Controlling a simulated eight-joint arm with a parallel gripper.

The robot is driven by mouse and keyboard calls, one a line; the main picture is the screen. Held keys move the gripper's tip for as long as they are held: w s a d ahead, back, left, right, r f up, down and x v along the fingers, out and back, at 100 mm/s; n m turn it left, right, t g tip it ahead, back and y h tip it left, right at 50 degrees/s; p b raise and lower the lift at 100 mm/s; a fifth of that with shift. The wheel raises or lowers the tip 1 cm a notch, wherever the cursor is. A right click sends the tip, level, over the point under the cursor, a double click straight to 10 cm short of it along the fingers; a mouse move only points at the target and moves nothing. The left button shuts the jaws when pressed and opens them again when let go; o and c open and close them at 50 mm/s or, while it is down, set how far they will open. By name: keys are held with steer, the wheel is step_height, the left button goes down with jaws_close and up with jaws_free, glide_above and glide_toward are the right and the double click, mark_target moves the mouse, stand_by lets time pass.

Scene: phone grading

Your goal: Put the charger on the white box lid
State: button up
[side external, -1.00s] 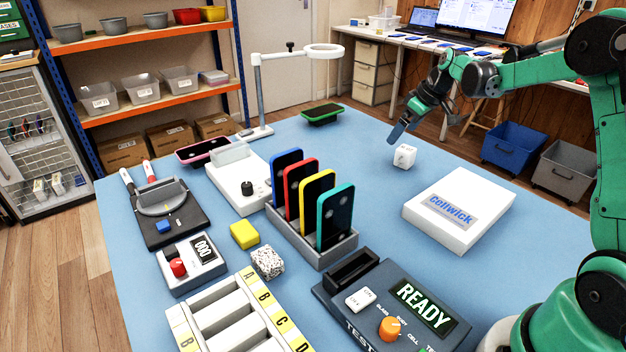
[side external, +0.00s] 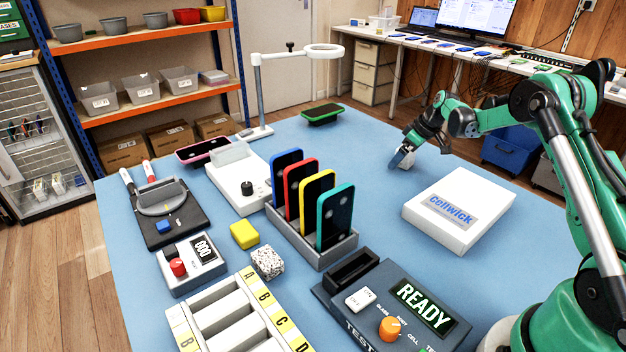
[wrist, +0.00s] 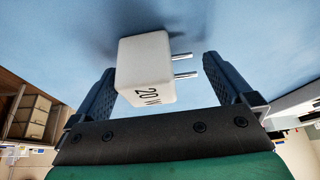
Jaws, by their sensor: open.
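The charger is a small white cube (wrist: 146,68) marked "20 W" with two metal prongs. In the wrist view it lies between the two dark fingers of my gripper (wrist: 158,88), with a gap to the right finger; whether it touches the left finger is hard to tell. In the side view my gripper (side external: 402,158) is down at the blue mat and covers much of the charger (side external: 408,161). My gripper is open. The white box (side external: 459,208) with the "Cellwick" label lies flat and closed on the mat, in front of and right of my gripper, its lid bare.
A grey rack (side external: 314,249) of upright coloured phones stands left of the box. A tester (side external: 390,310) showing "READY" sits at the front. A ring-lamp stand (side external: 262,95) and a green-edged phone (side external: 322,114) are at the back. The mat around the charger is clear.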

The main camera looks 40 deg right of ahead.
steer(key=c, duration=1.4)
steer(key=shift+o, duration=0.2)
